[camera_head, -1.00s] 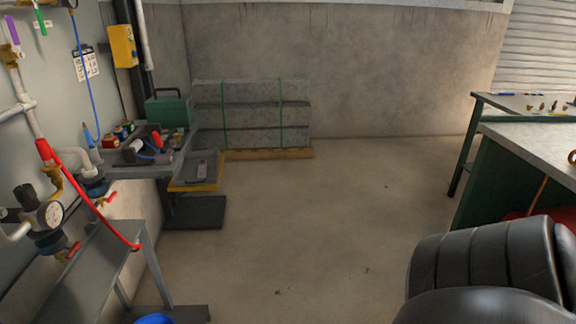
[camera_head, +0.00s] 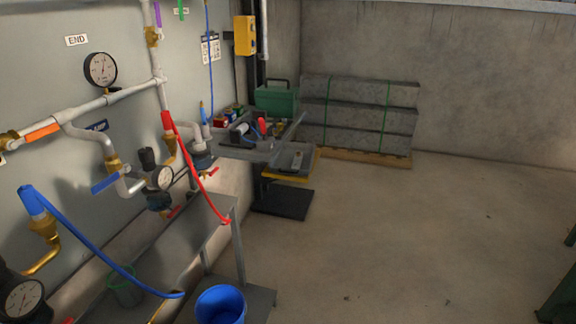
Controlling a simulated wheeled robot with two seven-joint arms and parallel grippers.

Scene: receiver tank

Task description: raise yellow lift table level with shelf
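The yellow lift table (camera_head: 290,180) stands at the middle left against the wall, over a black base plate (camera_head: 283,203). A grey tray (camera_head: 297,157) with a small item in it sits on its yellow top. The grey shelf (camera_head: 243,153) is right beside it on the left and carries tools and small cans. The lift table's top looks a little lower than the shelf. The lift mechanism is mostly hidden in shadow. Neither of my grippers is in view.
Pipes with gauges, valves and a red hose (camera_head: 192,160) line the left wall. A blue bucket (camera_head: 220,305) stands low in front. A green toolbox (camera_head: 276,100) and strapped grey slabs (camera_head: 358,112) are behind.

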